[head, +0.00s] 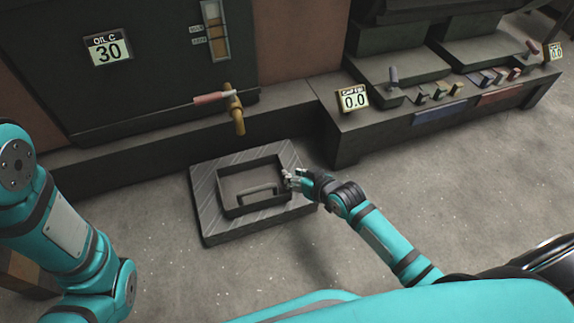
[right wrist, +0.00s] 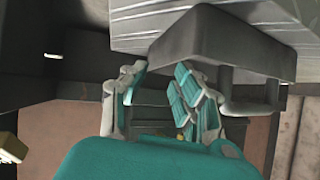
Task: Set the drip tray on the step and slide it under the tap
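The drip tray (head: 226,206) is a dark, shallow rectangular box with a bar handle (head: 258,190). It rests on the grey metal-topped step (head: 207,215), in front of and below the brass tap (head: 237,118) with its red-and-white lever. My right gripper (head: 293,179) is at the tray's right side. In the right wrist view my right gripper (right wrist: 157,78) has its fingers apart, with the tray's corner (right wrist: 205,45) close to the tips; I cannot tell whether they touch it. That view looks upside down. My left arm shows at the left, its gripper outside the frame.
A dark tank with an oil readout (head: 108,48) of 30 and a sight gauge (head: 215,30) stands behind the tap, above a low ledge (head: 120,148). A dark bench (head: 345,145) with 0.0 readouts and small levers stands right. The floor in front is clear.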

